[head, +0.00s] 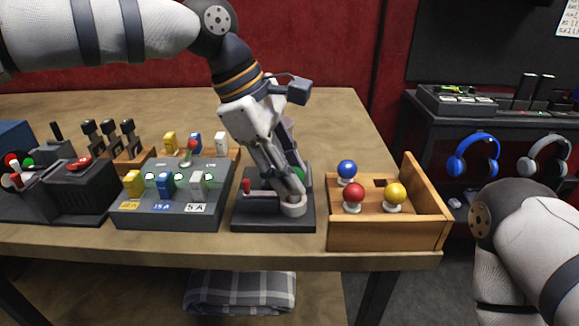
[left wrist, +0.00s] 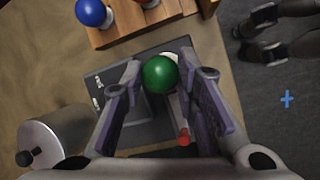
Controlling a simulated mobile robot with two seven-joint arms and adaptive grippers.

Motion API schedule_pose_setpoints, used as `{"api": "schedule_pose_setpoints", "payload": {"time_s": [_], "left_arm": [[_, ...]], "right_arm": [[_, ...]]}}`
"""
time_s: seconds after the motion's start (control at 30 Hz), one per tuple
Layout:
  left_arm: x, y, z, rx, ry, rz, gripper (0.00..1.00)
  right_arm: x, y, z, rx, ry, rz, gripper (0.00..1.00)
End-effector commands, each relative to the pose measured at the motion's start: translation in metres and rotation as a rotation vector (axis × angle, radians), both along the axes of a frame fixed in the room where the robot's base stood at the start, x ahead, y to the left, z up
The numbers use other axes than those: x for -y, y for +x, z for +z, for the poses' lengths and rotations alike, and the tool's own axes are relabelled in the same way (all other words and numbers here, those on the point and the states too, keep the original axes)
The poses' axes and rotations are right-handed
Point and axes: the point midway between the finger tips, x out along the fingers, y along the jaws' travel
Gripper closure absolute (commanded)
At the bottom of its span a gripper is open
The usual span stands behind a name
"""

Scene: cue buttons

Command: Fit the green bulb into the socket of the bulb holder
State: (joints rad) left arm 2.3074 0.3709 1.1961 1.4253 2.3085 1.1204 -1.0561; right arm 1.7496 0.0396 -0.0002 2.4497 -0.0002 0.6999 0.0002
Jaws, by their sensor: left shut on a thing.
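My left gripper (head: 290,195) points down over the bulb holder (head: 249,210), a dark block with a small red lever (head: 247,187). Its fingers are shut on the green bulb, which shows between them in the left wrist view (left wrist: 159,73) and only as a sliver in the head view. The pale socket (head: 294,209) is right under the fingertips. The fingers hide the bulb's base, so I cannot tell whether it is seated. In the head view my right arm (head: 520,240) is at the lower right, its gripper outside the picture.
A wooden crate (head: 375,237) right of the holder carries a blue bulb (head: 347,169), a red bulb (head: 353,194) and a yellow bulb (head: 396,193). A grey fuse panel (head: 165,213) stands left of the holder. The table's front edge is close; its back is clear.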

Motion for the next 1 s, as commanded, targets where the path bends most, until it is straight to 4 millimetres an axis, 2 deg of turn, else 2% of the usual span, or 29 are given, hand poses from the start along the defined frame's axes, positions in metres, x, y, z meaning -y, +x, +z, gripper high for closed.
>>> {"api": "schedule_pose_setpoints", "payload": {"time_s": [1.0], "left_arm": [[0.0, 0.0, -0.011, 0.0, 0.0, 0.0, 0.91]], "right_arm": [[0.0, 0.0, 0.0, -0.001, 0.0, 0.0, 0.6]]}}
